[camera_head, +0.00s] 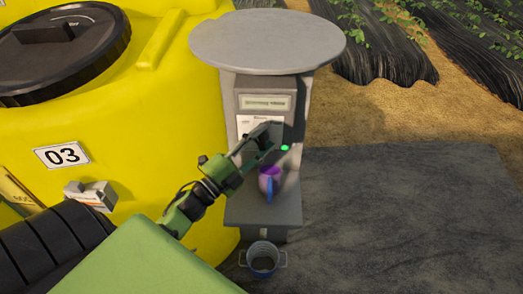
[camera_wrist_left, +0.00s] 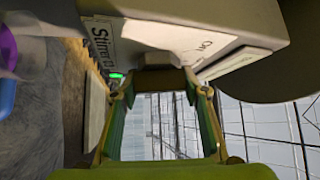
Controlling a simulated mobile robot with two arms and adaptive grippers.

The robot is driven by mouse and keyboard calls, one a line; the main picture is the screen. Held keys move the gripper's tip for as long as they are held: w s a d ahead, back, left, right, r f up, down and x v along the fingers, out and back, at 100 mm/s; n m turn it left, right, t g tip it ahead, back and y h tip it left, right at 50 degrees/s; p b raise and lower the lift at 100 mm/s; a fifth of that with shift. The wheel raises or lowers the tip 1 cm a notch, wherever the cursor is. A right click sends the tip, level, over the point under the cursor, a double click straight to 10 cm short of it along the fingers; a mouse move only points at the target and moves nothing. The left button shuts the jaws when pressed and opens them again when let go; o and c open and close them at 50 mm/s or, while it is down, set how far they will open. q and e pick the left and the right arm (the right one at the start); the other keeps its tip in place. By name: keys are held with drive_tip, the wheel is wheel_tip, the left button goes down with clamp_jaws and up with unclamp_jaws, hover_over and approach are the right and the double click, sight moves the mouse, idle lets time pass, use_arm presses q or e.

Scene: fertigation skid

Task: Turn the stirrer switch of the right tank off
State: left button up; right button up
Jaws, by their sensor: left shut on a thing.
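A grey control post (camera_head: 247,90) with a round top stands beside the yellow tank (camera_head: 165,120) marked 03. My left gripper (camera_head: 268,138) is at the post's front panel, shut on the stirrer switch, which its fingers mostly hide. In the left wrist view the gripper (camera_wrist_left: 158,80) meets the panel with a small grey part between the fingertips. The switch's angle cannot be told.
The dark mat (camera_head: 400,215) at the right is clear.

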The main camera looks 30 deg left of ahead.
use_arm(q)
drive_tip(key=n+t+b, duration=0.1)
drive_tip(key=n+b, duration=0.1)
drive_tip(key=n+t+y+b, duration=0.1)
drive_tip(key=n+b, duration=0.1)
drive_tip(key=shift+f+t+b, duration=0.2)
drive_tip(key=shift+t+b, duration=0.15)
drive_tip(key=shift+t, duration=0.05)
drive_tip(key=shift+r+n+t+y+b, duration=0.25)
drive_tip(key=shift+n+t+y+b, duration=0.25)
drive_tip(key=shift+n+y+b, duration=0.45)
drive_tip(key=shift+n, duration=0.25)
drive_tip(key=o, duration=1.1)
drive_tip(key=shift+a, duration=0.1)
drive_tip(key=v, duration=1.2)
